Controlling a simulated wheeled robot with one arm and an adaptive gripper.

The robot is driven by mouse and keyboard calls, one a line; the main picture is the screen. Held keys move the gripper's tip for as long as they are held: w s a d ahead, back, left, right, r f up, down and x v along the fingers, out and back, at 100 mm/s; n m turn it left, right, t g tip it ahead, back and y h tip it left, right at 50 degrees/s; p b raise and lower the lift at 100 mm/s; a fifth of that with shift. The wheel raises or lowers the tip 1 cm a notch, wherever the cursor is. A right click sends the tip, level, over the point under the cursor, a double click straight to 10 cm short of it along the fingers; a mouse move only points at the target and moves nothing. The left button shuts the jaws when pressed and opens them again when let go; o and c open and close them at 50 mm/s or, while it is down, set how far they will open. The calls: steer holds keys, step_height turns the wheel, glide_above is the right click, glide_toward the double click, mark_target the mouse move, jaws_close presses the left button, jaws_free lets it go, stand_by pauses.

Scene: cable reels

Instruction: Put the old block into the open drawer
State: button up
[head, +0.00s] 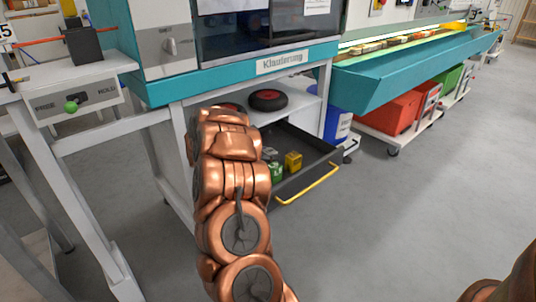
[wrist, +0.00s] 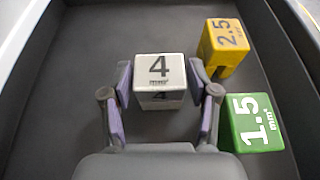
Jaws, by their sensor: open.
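A white block marked 4 (wrist: 160,68) is in the open dark drawer (wrist: 62,75), between the spread fingers of my gripper (wrist: 161,86). The fingers stand on either side of it, with a gap visible on each side. Whether the block rests on the drawer floor is hard to tell. A yellow block marked 2.5 (wrist: 226,38) and a green block marked 1.5 (wrist: 254,125) lie to the right in the drawer. In the head view the drawer (head: 318,150) is pulled out under the bench, and my arm hides my gripper.
The drawer has a yellow handle (head: 308,186) at its front. A black reel with a red centre (head: 268,100) lies on the shelf above. A blue container (head: 337,125) and red bins (head: 390,118) stand to the right. The grey floor at right is clear.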

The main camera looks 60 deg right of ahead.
steer(key=p+v, duration=0.2)
steer(key=v, duration=1)
steer(key=shift+f, duration=0.1)
stand_by(0.4)
